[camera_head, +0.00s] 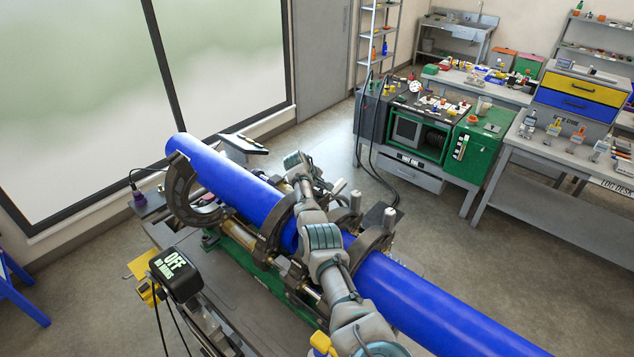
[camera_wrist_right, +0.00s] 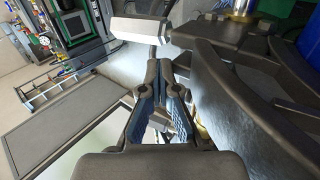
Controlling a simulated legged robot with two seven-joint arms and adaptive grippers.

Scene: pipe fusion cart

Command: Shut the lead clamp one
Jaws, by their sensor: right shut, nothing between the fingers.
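A blue pipe (camera_head: 235,187) lies through the dark curved clamps of a fusion machine. One clamp (camera_head: 180,193) is at the far left end and another (camera_head: 376,238) is near the right. I cannot tell which is lead clamp one. My right arm reaches across the pipe, and my right gripper (camera_head: 320,187) is at its far side, partly hidden by the arm. In the wrist view the fingers (camera_wrist_right: 158,72) are shut and empty, beside a dark clamp part (camera_wrist_right: 235,65) and just below a pale hexagonal knob (camera_wrist_right: 140,28). Contact cannot be told. My left gripper is not in view.
A black box marked OFF (camera_head: 175,272) stands in front of the machine. A green workbench cabinet (camera_head: 478,143) and a table with drawers (camera_head: 575,98) stand at the back right.

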